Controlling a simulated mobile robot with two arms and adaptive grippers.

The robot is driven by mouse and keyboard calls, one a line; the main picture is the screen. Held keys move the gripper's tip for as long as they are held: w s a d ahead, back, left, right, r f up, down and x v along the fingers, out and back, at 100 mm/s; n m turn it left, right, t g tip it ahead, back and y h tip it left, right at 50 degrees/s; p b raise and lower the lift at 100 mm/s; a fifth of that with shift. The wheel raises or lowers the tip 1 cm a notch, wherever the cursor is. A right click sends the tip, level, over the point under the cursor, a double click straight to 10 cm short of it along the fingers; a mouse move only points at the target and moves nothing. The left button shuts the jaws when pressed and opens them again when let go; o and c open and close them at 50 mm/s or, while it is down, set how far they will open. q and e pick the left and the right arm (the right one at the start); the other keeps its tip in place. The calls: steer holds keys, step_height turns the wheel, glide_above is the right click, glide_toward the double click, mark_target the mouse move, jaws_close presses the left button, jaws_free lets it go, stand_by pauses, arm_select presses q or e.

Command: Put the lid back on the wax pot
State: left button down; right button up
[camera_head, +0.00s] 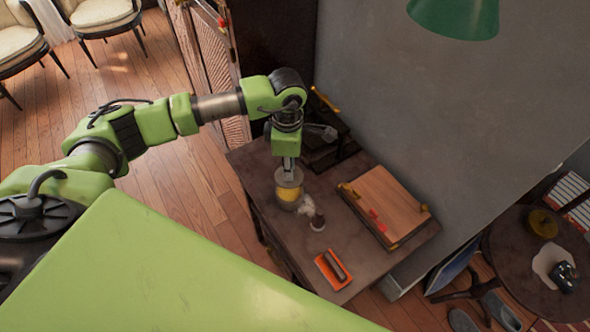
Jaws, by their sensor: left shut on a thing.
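My left gripper (289,165) points down over the dark desk, at the end of the green arm that comes in from the left. It is shut on a round greyish lid (289,178). Directly below the lid is the wax pot (287,204), a small round pot with a yellow top. From this steep angle the lid overlaps the far part of the pot, and I cannot tell whether they touch. My right gripper is not in view.
Beside the pot on the desk (350,255) are a whitish crumpled thing (306,207) and a small dark-topped item (317,221). An orange tray (333,269) lies in front. A wooden board (385,203) lies at right, and dark boxes (328,150) stand behind.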

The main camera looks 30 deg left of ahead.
arm_select(q)
steer(key=shift+f, duration=0.35)
steer(key=shift+f+b, duration=0.5)
steer(key=shift+f, duration=0.1)
step_height(320, 180, down, 4)
steer(key=shift+r+b, duration=0.25)
steer(key=shift+b, duration=0.9)
steer(key=shift+f+b, duration=0.5)
steer(key=shift+f, duration=0.05)
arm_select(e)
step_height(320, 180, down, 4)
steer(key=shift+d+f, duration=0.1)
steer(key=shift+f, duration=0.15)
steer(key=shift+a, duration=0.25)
arm_select(q)
steer(key=shift+f+b, duration=0.15)
steer(key=shift+b, duration=0.75)
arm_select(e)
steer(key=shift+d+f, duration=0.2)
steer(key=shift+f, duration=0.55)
